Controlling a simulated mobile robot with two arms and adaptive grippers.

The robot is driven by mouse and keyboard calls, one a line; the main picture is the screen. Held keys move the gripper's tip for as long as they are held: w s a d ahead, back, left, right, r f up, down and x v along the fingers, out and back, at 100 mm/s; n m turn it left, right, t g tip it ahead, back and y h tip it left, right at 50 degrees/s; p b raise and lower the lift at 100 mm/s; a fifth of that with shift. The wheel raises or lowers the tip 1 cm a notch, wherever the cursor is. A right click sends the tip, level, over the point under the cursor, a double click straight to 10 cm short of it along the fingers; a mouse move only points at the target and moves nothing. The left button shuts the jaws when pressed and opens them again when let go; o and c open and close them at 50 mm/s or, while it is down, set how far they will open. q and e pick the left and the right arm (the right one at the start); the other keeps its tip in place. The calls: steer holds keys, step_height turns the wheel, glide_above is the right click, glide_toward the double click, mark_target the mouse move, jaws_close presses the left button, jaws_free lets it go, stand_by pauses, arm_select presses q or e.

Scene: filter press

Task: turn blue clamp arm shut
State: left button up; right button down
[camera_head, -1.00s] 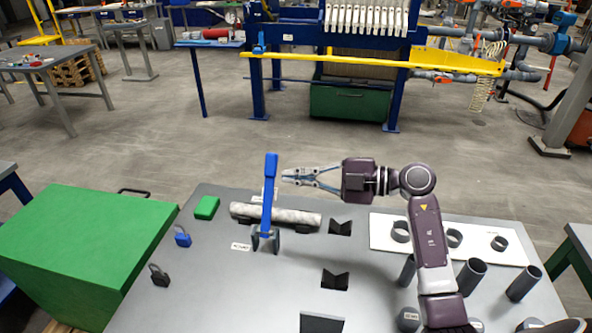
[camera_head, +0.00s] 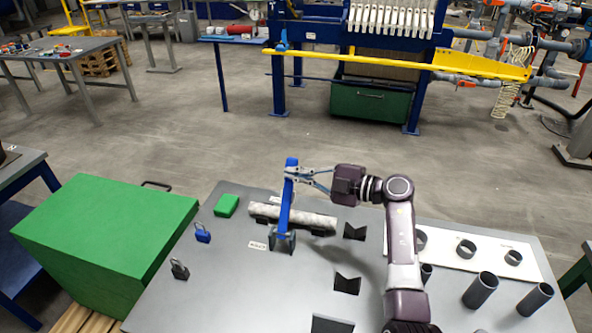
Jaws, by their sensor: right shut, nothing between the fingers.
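The blue clamp arm (camera_head: 285,213) stands nearly upright, tilted slightly right at its top, in its dark bracket (camera_head: 281,241) near the left part of the grey table. A pale grey pipe (camera_head: 318,222) lies on the table beside and behind its lower part. My right gripper (camera_head: 293,174) reaches in from the right at the upper end of the clamp arm. Its fingers are shut with nothing between them, and their tips overlap the clamp arm in the picture; whether they touch it I cannot tell. My left gripper is not in view.
On the grey table (camera_head: 240,290) are a green block (camera_head: 226,205), a blue padlock (camera_head: 203,233), a dark padlock (camera_head: 180,269), black V-blocks (camera_head: 346,284) and upright dark tubes (camera_head: 481,290) at right. A large green box (camera_head: 105,235) stands left of the table.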

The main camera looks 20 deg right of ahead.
steer(key=shift+w+d+f, duration=0.3)
steer(key=shift+w+f, duration=0.05)
steer(key=shift+w, duration=0.05)
